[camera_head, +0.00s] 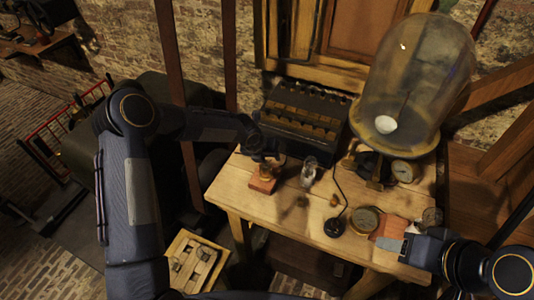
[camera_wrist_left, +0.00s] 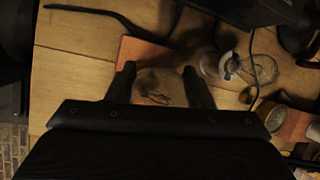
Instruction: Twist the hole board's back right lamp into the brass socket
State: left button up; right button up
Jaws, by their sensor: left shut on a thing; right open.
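My left gripper (camera_head: 268,159) reaches down at the table's left part, just above a small reddish base (camera_head: 262,185) with a brass socket (camera_head: 265,173). In the left wrist view its fingers (camera_wrist_left: 161,84) are shut on a dim glass lamp (camera_wrist_left: 150,84) with thin wires showing, over the reddish base (camera_wrist_left: 143,52). Whether the lamp's foot touches the socket is hidden. Another clear glass piece (camera_head: 309,170) stands right of the base; a clear bulb also shows in the left wrist view (camera_wrist_left: 262,68). My right gripper (camera_head: 396,245) is open at the table's right front. I cannot make out the hole board for sure.
A dark slotted box (camera_head: 302,112) stands at the back. A large glass dome (camera_head: 415,80) and gauges (camera_head: 403,171) are at the back right. A black-corded piece (camera_head: 334,228) and a round brass dial (camera_head: 365,220) stand near the front. A wooden tray (camera_head: 190,240) is below left.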

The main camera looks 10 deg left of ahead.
pick_arm(q)
jog(key=o, duration=0.9)
jog(key=shift+r, duration=0.1)
